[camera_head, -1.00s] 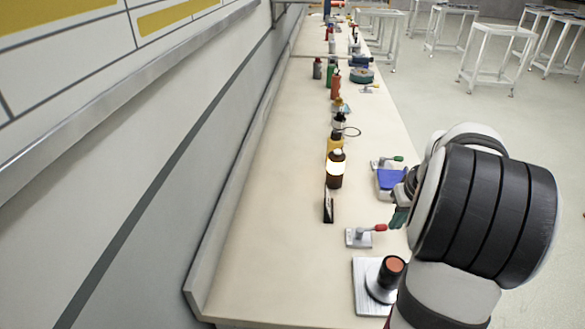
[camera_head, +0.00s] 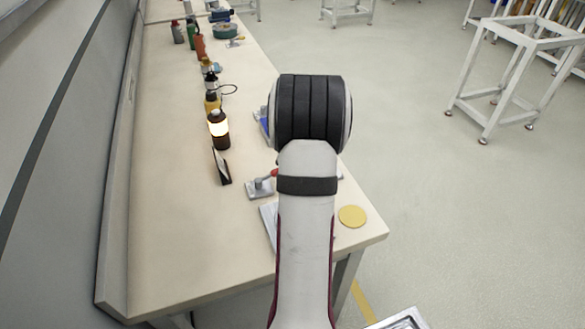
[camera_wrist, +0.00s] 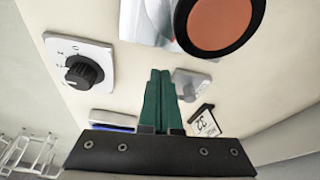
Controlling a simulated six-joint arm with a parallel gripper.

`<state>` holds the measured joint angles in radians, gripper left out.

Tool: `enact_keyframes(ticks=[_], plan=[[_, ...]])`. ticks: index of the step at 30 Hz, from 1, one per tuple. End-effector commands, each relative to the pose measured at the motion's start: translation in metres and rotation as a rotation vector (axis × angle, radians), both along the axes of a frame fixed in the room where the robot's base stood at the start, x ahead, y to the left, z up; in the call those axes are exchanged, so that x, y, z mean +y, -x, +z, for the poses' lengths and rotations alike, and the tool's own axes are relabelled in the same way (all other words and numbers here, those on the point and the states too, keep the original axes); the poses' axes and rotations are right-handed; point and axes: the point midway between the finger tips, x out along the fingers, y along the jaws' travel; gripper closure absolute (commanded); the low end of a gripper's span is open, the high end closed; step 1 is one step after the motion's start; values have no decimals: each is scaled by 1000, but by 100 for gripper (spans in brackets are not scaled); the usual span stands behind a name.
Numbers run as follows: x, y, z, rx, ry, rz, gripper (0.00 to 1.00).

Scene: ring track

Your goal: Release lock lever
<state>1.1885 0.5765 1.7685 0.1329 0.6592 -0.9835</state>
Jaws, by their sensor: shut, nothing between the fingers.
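The lever with a red handle tip and a grey base (camera_head: 260,188) stands on the bench in the head view, partly hidden behind my arm. In the wrist view a grey metal piece (camera_wrist: 190,84), probably its base, lies just right of the fingertips; its handle is not clear there. My gripper (camera_wrist: 160,74) has green fingers, shut together and empty, pointing at the bench top. Whether they touch anything cannot be told. My arm hides the gripper in the head view.
A round orange-topped black part (camera_wrist: 220,22) is beyond the fingers. A black knob on a white plate (camera_wrist: 106,60) is to the left. A small dark sign (camera_head: 221,167) and bottles (camera_head: 218,130) stand left of my arm. A yellow disc (camera_head: 352,216) lies near the bench edge.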

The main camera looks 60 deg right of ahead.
Motion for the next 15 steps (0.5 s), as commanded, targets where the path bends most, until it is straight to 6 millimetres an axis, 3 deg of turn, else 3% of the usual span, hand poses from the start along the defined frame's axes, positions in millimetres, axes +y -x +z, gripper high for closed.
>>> enact_keyframes(ticks=[6, 15], plan=[[-18, -26, -4, -2, 3, 2, 100], [-22, -31, -4, -1, 3, -1, 100]])
